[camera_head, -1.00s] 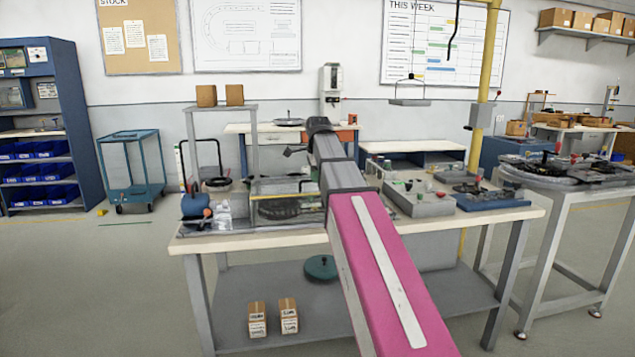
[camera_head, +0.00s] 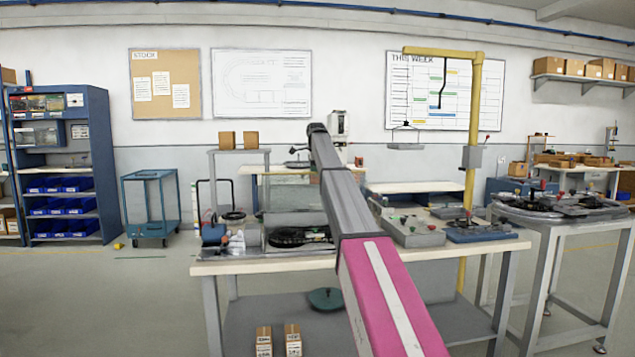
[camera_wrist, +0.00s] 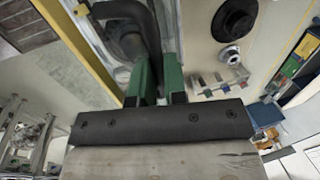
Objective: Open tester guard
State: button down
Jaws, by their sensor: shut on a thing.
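The tester (camera_head: 300,238) sits on the left half of the workbench in the head view, with a dark round part inside. Its clear guard (camera_head: 290,197) stands raised above the tester's back, as a see-through panel. In the wrist view my gripper (camera_wrist: 156,72) shows two green fingers. They are shut on a dark curved bar that looks like the guard's handle (camera_wrist: 151,28). A yellow edge (camera_wrist: 82,52) runs along the left there. In the head view my arm hides part of the guard's right side, and the fingers are too small to make out.
Grey fixtures (camera_head: 412,232) stand on the bench right of my arm. A yellow post (camera_head: 472,150) stands at back right. A round-track table (camera_head: 560,210) is at the right. Open floor lies at the left.

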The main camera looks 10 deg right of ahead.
jog(key=w+g, duration=0.1)
jog(key=w, duration=1.4)
jog(key=shift+g, duration=0.3)
jog(key=shift+w+f, duration=0.1)
jog(key=shift+w, duration=0.1)
jog(key=c, duration=1.2)
grip_release()
jog(key=shift+w, duration=0.1)
jog(key=shift+o, duration=0.2)
notch_tip(320, 180, up, 11)
jog(key=shift+s+f, duration=0.15)
jog(key=shift+s, duration=0.25)
